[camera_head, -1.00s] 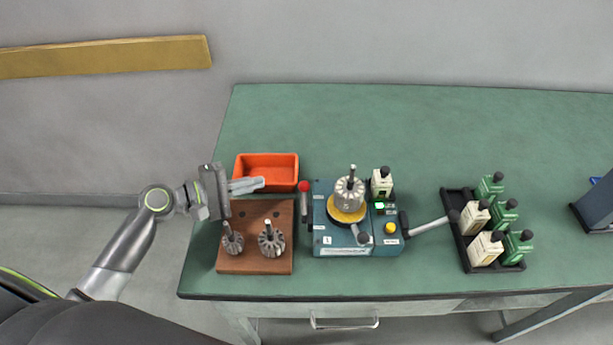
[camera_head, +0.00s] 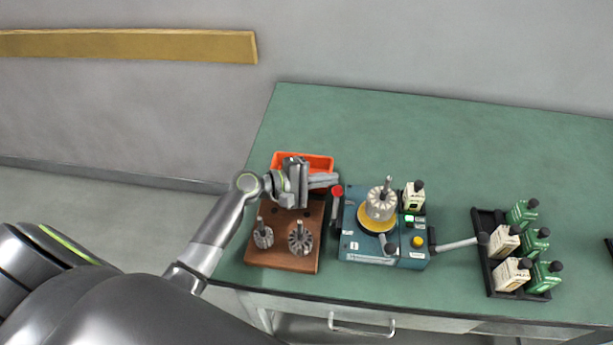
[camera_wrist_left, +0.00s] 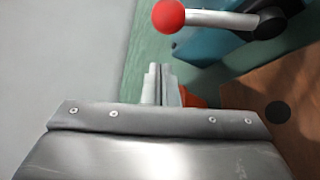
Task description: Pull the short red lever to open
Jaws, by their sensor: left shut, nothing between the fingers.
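The short red lever is a short metal rod with a red ball (camera_head: 337,191) on the left side of the blue winding machine (camera_head: 352,246). In the left wrist view the red ball (camera_wrist_left: 168,16) is near the top, with its rod running right to a black pivot. My left gripper (camera_head: 338,180) is shut and empty, with its fingertips just behind and very close to the red ball in the head view. In the wrist view its fingers (camera_wrist_left: 161,72) show below the ball, apart from it. Contact cannot be told from the head view. My right gripper is not in view.
An orange bin (camera_head: 318,161) lies partly behind my left gripper. A wooden block (camera_head: 282,258) with two armatures stands in front. The machine carries an armature (camera_head: 381,205) and a long grey lever (camera_head: 458,244) at right. A black tray (camera_head: 484,220) holds several bottles.

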